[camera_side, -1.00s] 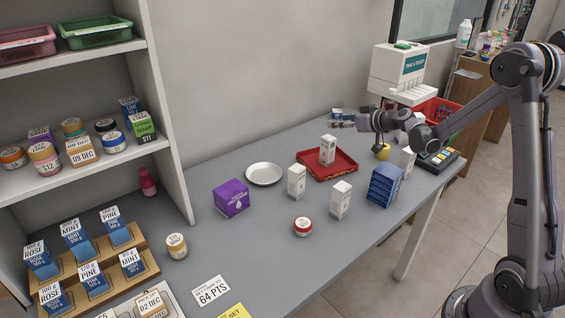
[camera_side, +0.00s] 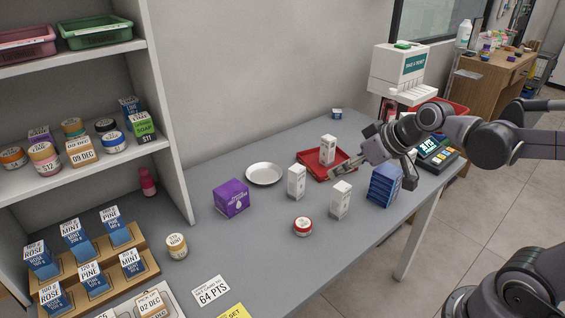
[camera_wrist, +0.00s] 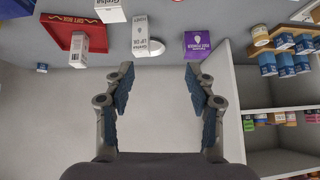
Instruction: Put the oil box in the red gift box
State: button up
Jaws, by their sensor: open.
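The red gift box (camera_side: 313,174) is a shallow open tray on the grey counter; its printed rim (camera_wrist: 62,18) shows at upper left in the wrist view. A white box (camera_side: 328,150) stands upright in it. Another white box (camera_side: 296,180) stands on the counter just left of the tray; in the wrist view its label (camera_wrist: 140,32) appears to read OIL. A third white box (camera_side: 341,199) stands in front of the tray. My gripper (camera_side: 342,170) is open and empty by the tray's right side. In the wrist view its fingers (camera_wrist: 157,76) are wide apart with nothing between.
A purple carton (camera_side: 231,198) and a white plate (camera_side: 264,174) lie to the left. A shelf unit (camera_side: 165,120) bounds the left; a wall runs behind the counter.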

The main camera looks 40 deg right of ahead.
jog(key=s+a+f+g+h, duration=0.1)
jog(key=s+f, duration=0.1)
jog(key=s, duration=0.5)
jog(key=shift+s+a+f, duration=0.15)
jog(key=shift+s+f, duration=0.15)
jog(key=shift+s, duration=0.1)
